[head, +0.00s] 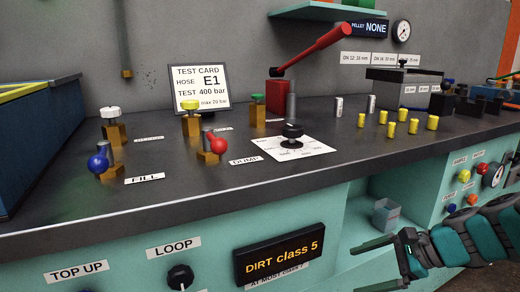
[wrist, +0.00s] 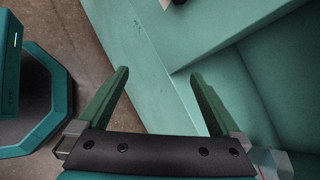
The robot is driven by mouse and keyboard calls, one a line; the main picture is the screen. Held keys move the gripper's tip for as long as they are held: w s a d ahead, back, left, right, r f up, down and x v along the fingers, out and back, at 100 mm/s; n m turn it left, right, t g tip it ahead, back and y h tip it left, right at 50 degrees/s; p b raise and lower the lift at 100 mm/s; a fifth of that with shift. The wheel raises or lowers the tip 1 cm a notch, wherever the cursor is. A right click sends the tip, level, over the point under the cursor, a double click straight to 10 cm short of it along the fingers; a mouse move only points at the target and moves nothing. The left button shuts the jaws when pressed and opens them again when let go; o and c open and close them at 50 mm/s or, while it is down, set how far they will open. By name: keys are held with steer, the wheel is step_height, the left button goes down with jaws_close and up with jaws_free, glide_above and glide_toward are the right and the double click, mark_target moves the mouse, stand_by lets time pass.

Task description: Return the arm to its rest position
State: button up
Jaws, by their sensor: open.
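My gripper (head: 370,265) shows at the lower right of the head view, at the end of my dark and teal arm. It is in front of the teal cabinet and below the dark bench top. Its two fingers are apart with nothing between them. In the wrist view my gripper (wrist: 159,73) also shows open and empty, with teal panels and a strip of brown floor beyond the fingers. Neither finger visibly touches anything, though the exact gap to the cabinet is hard to tell.
The bench top (head: 120,195) carries valves with coloured knobs, a red lever (head: 318,50), a black knob (head: 291,131) on a white plate and several yellow fittings.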

steer(key=s+a+n+g+h+p, duration=0.1)
steer(key=s+a+n+g, duration=0.2)
steer(key=s+a+n, duration=0.4)
steer(key=s+a+f+n+g+h+p, duration=0.1)
steer(key=s+n+g+h, duration=0.1)
steer(key=s+n, duration=0.3)
steer(key=s+a+f+n+g+h+p, duration=0.1)
steer(key=s+n+h, duration=0.4)
steer(key=s, duration=0.6)
steer(key=shift+a+f+n+g+p, duration=0.3)
steer(key=shift+f+n+g+p, duration=0.15)
steer(key=shift+n, duration=0.25)
steer(key=shift+s, duration=0.1)
